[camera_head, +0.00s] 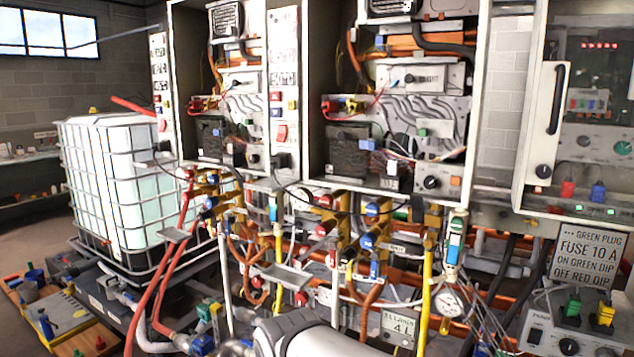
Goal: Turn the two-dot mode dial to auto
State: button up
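Several dark dials show, and no two-dot mark or "auto" label is readable on any of them. One black dial (432,182) is at the lower right of the middle open heater (484,100). A smaller dial (254,158) is at the lower right of the left open heater (174,70). Another black dial (544,171) is low on the white panel at right. A dial (568,346) is on the grey box at bottom right. I cannot tell which is the two-dot mode dial, or its setting. My gripper is not in view.
Pipes, valves and red and yellow hoses crowd the space below the heaters. A caged white tank (118,185) stands at left. A sign (583,255) reading "FUSE 10 A" stands above the grey box (540,318) with green and yellow plugs. Open floor shows at far left.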

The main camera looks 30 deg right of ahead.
aim_at(430, 182)
jog(key=z, duration=1.5)
